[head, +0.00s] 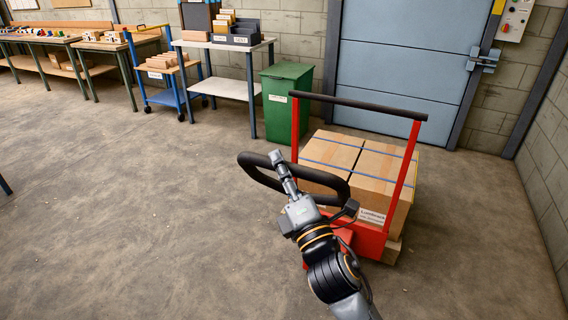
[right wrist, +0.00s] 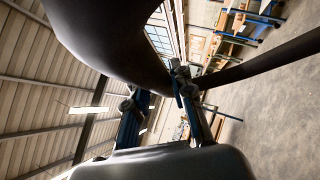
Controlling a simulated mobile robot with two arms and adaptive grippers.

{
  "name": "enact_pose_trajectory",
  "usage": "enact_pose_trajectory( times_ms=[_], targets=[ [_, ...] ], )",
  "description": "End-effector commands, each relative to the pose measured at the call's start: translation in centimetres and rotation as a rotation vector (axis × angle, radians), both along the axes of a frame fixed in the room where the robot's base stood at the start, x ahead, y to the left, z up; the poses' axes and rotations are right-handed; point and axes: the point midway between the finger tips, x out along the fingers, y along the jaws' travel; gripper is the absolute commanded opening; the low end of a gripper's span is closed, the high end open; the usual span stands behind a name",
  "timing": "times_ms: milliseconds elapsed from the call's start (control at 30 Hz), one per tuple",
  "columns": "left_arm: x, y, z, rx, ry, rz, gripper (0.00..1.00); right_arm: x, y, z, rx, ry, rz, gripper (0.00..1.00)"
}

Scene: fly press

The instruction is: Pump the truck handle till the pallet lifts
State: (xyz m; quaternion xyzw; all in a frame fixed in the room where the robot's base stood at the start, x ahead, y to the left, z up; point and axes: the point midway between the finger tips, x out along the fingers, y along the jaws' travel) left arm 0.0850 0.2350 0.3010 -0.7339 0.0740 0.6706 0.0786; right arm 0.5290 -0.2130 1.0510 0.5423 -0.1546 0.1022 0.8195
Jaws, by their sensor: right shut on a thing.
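The red truck (head: 401,190) stands right of centre in the head view, with a black top bar (head: 352,103). Its black loop handle (head: 329,203) sticks out on the near side, tilted toward me. My right gripper (head: 283,172) is shut on the handle's loop. In the right wrist view the dark handle (right wrist: 108,38) curves close past the fingers of my right gripper (right wrist: 158,97). Cardboard boxes (head: 375,169) with blue straps ride on the truck. A bit of the wooden pallet (head: 392,250) shows under them; its gap to the floor is hidden. My left gripper is out of view.
A green bin (head: 287,100) stands behind the truck, left of a blue-grey door (head: 405,65). A table (head: 222,88), a blue cart (head: 163,75) and workbenches (head: 50,43) line the back wall. The floor left and right of the truck is clear.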

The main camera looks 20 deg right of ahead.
Motion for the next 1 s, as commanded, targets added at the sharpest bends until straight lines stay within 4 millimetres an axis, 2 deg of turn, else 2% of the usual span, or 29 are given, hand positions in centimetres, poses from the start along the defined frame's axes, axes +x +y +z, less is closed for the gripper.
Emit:
enact_pose_trajectory(
  times_ms=[133,167,233,267,667,767,1000],
  targets=[
    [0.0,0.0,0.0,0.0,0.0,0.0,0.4,0.1,0.1,-0.2,0.003,0.005,0.003,0.0],
    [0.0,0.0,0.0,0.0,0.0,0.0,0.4,0.1,0.1,-0.2,0.003,0.005,0.003,0.29],
    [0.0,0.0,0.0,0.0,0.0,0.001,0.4,0.1,0.0,-0.2,0.002,0.004,0.003,0.43],
    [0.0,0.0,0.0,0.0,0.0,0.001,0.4,0.1,0.0,-0.1,0.002,0.004,0.001,0.47],
    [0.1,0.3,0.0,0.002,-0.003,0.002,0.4,-0.5,-0.1,-0.3,0.001,0.001,-0.002,0.47],
    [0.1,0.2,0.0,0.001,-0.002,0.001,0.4,-1.6,-0.1,-0.8,0.002,0.005,-0.001,0.47],
    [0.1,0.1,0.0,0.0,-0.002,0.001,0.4,-5.6,-0.1,-2.4,0.004,0.006,-0.003,0.47]
  ],
)
